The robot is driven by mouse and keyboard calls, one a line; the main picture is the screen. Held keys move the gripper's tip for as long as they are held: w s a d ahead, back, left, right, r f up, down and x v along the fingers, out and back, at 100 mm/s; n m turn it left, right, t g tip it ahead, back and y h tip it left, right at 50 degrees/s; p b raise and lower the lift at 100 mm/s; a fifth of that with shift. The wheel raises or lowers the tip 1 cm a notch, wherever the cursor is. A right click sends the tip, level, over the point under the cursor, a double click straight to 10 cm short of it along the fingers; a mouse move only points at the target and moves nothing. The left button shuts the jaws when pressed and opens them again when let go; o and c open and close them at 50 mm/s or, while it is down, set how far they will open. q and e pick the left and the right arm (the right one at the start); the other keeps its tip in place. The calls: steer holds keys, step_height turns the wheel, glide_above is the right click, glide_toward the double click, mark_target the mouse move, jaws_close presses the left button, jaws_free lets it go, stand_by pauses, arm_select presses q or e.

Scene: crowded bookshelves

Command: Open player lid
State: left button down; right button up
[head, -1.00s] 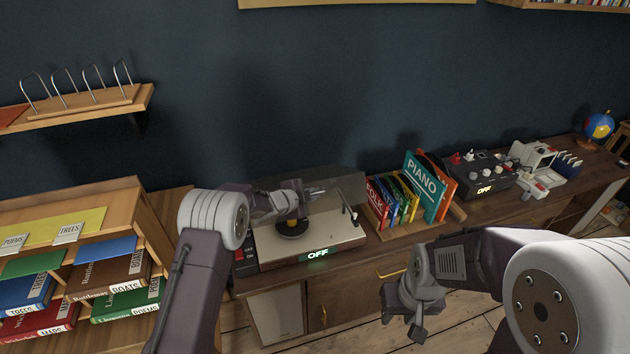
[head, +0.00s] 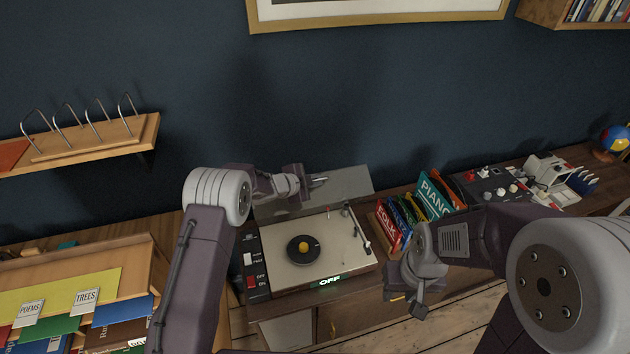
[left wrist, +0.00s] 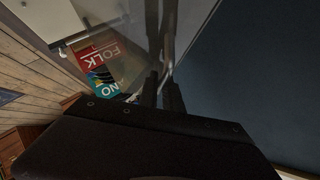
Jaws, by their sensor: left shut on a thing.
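The record player (head: 276,262) stands on the cabinet with a black record (head: 291,251) on its platter and an "OFF" display on its front. Its see-through grey lid (head: 348,187) stands raised at the back, and the deck below is uncovered. My left gripper (head: 320,180) is shut on the lid's edge, above the back of the player. In the left wrist view the fingers (left wrist: 160,92) meet at the lid (left wrist: 138,50), with its edge running upward. My right gripper (head: 412,300) hangs empty in front of the cabinet; its finger gap is unclear.
A rack of upright records (head: 410,215), with "FOLK" and "PIANO" sleeves, stands close right of the player. A dark control box (head: 495,190) is beyond it. A book shelf (head: 90,260) is at left. A picture frame (head: 380,22) hangs above.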

arm_select(q)
steer(key=shift+w+a, duration=0.1)
stand_by(0.3)
steer(key=c, duration=1.8)
jaws_free()
steer(key=b+v, duration=0.1)
steer(key=v, duration=0.8)
steer(key=shift+b, duration=0.4)
